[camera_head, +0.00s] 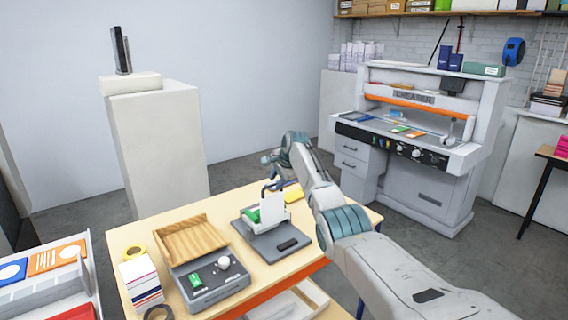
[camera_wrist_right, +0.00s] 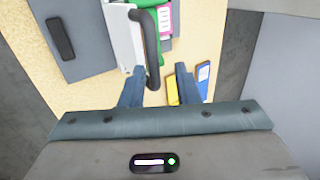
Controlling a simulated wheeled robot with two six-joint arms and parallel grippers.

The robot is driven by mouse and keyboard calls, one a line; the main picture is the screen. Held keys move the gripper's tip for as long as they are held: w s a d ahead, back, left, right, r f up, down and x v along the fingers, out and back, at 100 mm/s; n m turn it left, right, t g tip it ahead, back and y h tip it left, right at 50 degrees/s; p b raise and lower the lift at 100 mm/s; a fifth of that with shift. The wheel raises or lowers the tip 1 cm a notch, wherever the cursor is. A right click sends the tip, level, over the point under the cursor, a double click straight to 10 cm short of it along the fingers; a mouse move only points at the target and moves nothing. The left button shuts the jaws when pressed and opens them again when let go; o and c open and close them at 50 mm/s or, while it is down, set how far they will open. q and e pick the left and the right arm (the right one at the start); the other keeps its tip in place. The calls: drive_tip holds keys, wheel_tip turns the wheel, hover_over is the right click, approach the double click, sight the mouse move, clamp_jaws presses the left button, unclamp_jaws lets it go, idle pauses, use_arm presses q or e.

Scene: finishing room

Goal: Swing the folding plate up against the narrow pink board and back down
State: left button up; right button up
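A grey device (camera_head: 262,240) with a dark pad stands on the table; its base also shows in the right wrist view (camera_wrist_right: 85,60). A white plate (camera_head: 272,208), seemingly the folding plate, stands upright on it. A curved black handle (camera_wrist_right: 151,45) is by the plate's edge. A narrow pink piece (camera_wrist_right: 163,22) with green and white parts shows beside it in the wrist view; I cannot tell how they join. My right gripper (camera_head: 270,183) is at the device's far side. Its fingers (camera_wrist_right: 160,70) are apart, with the handle's end between them, nearer the left finger. My left gripper is out of view.
A wooden tray (camera_head: 190,240), a grey box with a knob (camera_head: 212,284), a card stack (camera_head: 140,278) and tape rolls crowd the table's left. Yellow and blue packets (camera_wrist_right: 203,80) lie near my right gripper. A large creaser machine (camera_head: 420,140) stands behind.

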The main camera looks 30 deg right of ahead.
drive_tip(key=b+v, duration=0.3)
drive_tip(key=v, duration=0.5)
drive_tip(key=shift+r, duration=0.2)
drive_tip(key=shift+c, duration=0.4)
